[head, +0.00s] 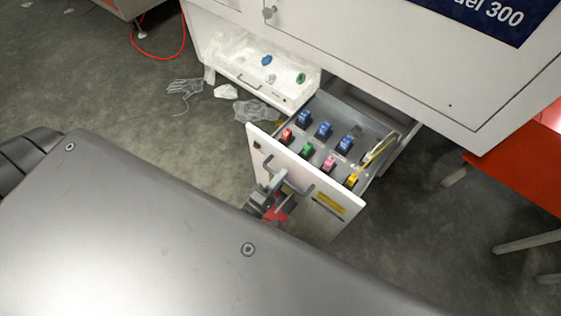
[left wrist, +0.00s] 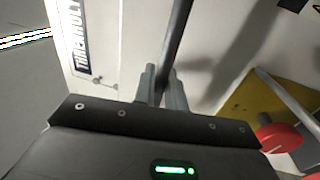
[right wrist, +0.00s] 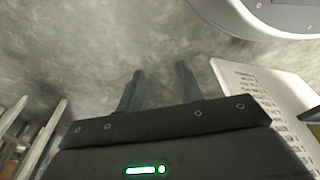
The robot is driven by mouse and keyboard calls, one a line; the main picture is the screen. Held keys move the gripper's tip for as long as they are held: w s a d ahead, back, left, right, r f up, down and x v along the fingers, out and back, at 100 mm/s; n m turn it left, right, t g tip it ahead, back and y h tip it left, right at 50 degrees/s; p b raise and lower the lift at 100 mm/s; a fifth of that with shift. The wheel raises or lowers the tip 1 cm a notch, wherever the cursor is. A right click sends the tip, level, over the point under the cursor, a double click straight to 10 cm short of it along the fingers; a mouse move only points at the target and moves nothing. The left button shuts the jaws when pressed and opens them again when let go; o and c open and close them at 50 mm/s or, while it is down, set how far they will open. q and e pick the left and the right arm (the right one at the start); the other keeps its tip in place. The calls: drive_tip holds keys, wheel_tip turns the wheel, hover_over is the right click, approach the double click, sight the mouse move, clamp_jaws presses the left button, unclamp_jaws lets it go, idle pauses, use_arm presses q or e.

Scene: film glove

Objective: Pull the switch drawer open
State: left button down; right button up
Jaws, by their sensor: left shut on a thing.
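The switch drawer (head: 305,178) stands pulled out from the white cabinet, and its inside shows. In it are several blue, red, green, pink and yellow switches and a yellow cable. My left gripper (head: 272,190) is at the handle (head: 290,182) on the drawer's front. In the left wrist view the fingers of my left gripper (left wrist: 161,82) are shut on the dark handle bar (left wrist: 178,40). My right gripper (right wrist: 158,82) is open and empty above the grey floor, seen only in the right wrist view.
A white tray-like compartment (head: 232,72) with a few knobs sits left of the drawer. Clear plastic film (head: 257,111) and a clear glove (head: 184,87) lie on the floor. A red table (head: 515,165) stands at the right, and a red cable (head: 150,55) lies at the upper left.

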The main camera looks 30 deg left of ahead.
use_arm(q)
drive_tip(key=c, duration=1.5)
unclamp_jaws()
drive_tip(key=shift+c, duration=0.2)
